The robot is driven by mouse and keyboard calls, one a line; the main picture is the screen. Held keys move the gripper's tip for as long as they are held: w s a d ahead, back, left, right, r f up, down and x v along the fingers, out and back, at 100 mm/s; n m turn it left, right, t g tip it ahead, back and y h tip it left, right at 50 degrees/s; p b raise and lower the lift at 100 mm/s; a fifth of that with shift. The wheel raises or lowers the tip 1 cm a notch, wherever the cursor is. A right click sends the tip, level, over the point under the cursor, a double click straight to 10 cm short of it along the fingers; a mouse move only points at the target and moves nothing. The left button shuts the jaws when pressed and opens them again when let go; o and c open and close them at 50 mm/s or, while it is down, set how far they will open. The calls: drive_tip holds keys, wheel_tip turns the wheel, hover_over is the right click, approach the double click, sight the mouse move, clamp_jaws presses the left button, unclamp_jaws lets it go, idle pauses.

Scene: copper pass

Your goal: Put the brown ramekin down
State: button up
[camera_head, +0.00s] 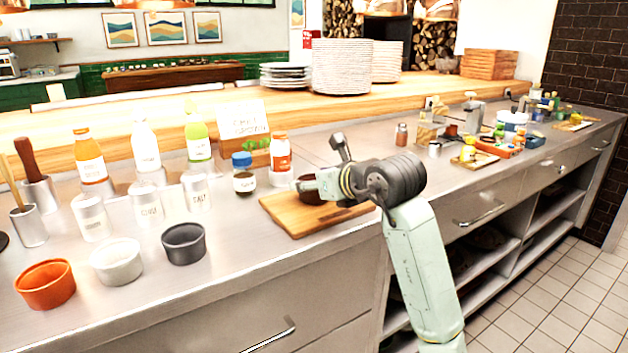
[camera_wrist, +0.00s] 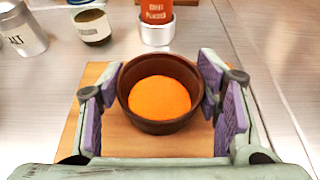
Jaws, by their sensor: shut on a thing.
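The brown ramekin (camera_wrist: 160,126) is a round dark-brown cup with an orange filling. It is upright between the purple-padded fingers of my gripper (camera_wrist: 160,95), which is shut on it. In the head view the ramekin (camera_head: 311,194) is partly hidden by my gripper (camera_head: 318,186). It is over the wooden board (camera_head: 295,222) on the steel counter. I cannot tell whether its base touches the board.
Behind the board stand a red-labelled bottle (camera_head: 280,158) and a blue-capped jar (camera_head: 243,178). Orange (camera_head: 45,288), white (camera_head: 117,264) and dark grey (camera_head: 184,246) ramekins stand at the front left. Bare counter lies left of the board.

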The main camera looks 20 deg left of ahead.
drive_tip(key=shift+f, duration=0.15)
drive_tip(key=o, duration=1.2)
